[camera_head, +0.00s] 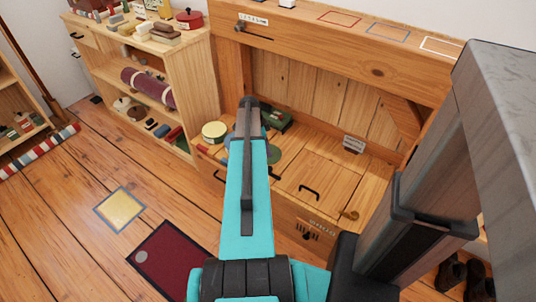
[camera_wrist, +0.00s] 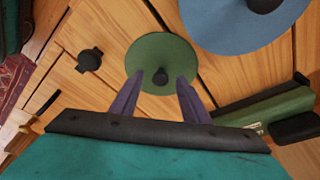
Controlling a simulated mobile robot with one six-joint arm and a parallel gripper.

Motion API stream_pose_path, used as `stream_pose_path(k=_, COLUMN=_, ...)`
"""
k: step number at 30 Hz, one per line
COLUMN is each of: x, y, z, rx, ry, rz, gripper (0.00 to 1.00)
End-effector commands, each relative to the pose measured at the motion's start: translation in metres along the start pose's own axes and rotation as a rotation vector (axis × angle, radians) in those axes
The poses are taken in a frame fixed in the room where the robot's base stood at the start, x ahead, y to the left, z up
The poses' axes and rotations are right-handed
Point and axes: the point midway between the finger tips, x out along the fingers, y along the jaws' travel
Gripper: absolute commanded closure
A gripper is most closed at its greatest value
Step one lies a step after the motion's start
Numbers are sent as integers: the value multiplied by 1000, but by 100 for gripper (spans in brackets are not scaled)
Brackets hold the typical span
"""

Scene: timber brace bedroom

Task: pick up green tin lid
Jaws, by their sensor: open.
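The green tin lid (camera_wrist: 150,46) is a flat round disc with a dark knob in the middle. It lies on wooden boards in the wrist view. In the head view a green disc (camera_head: 275,154), likely the same lid, shows partly beside my arm, which hides the rest. My gripper (camera_wrist: 160,78) is open, with its two purple fingers reaching over the lid's near part. The knob shows between the fingertips, close to them. I cannot tell how high the tips are above the lid, and nothing is held.
A larger blue disc (camera_wrist: 235,25) with a dark knob lies to the right of the lid. A green box (camera_wrist: 262,108) lies at lower right and a small dark knob (camera_wrist: 90,60) at left. In the head view a yellow-topped round tin (camera_head: 214,131) stands left of my arm.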

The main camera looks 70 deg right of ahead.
Motion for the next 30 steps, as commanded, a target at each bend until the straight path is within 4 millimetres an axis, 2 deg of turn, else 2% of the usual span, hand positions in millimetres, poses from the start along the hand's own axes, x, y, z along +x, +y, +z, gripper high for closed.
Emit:
stream_pose_path(k=7, x=0, y=0, z=0, rx=0, ry=0, rz=0, gripper=58)
stream_pose_path(k=12, x=0, y=0, z=0, rx=0, ry=0, rz=0, gripper=87)
stream_pose_path(k=15, x=0, y=0, z=0, rx=0, ry=0, rz=0, gripper=100)
stream_pose_path(k=23, x=-1, y=0, z=0, rx=0, ry=0, rz=0, gripper=100)
stream_pose_path(k=30, x=-15, y=0, z=-4, rx=1, ry=0, rz=-1, gripper=100)
